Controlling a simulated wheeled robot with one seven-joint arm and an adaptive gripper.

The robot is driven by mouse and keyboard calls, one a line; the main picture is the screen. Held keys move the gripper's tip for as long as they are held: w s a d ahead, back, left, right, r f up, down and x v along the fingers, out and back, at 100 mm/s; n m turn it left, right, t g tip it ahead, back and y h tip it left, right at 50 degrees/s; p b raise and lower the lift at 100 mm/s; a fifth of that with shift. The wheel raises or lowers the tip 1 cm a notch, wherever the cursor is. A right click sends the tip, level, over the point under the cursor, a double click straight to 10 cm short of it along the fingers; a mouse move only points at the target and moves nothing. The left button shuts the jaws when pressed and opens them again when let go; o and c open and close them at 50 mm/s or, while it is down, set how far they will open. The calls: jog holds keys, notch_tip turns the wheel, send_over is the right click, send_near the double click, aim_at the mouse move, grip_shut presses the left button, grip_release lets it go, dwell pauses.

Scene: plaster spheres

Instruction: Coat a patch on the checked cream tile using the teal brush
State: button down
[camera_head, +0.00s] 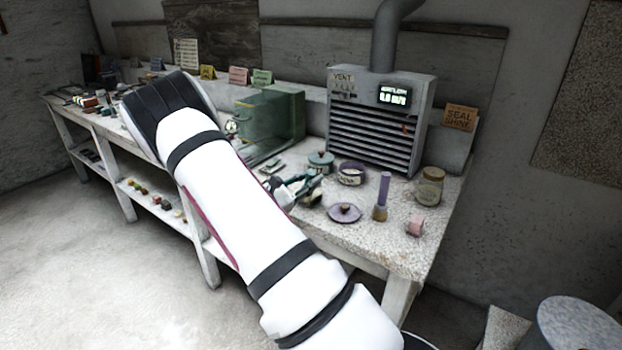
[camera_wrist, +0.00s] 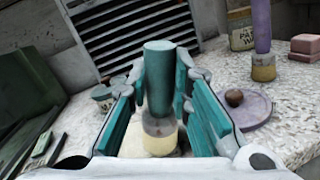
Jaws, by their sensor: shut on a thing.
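The teal brush stands upright in the wrist view, with a teal handle (camera_wrist: 160,75) and a pale cream lower end (camera_wrist: 160,140). My gripper (camera_wrist: 163,100) has its teal-padded fingers on both sides of the handle and is shut on it. In the head view my gripper (camera_head: 303,188) is low over the speckled bench, partly hidden behind my arm. I cannot tell whether the brush's lower end touches the bench.

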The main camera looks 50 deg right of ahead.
jog(key=shift+s+a, duration=0.1)
jog(key=shift+a, duration=0.4)
jog(key=shift+d, duration=0.1)
jog(key=d, duration=0.3)
jog(key=shift+w+d, duration=0.25)
jog(key=shift+w, duration=0.05)
dwell(0.4)
jog(key=shift+s+a+p, duration=0.15)
jog(key=shift+a+p, duration=0.15)
jog(key=shift+a, duration=0.6)
jog(key=shift+s+a+p, duration=0.15)
jog(key=shift+a+p, duration=0.1)
jog(key=shift+a, duration=0.65)
jog(key=d, duration=0.3)
jog(key=shift+w+d, duration=0.3)
jog(key=shift+d, duration=0.05)
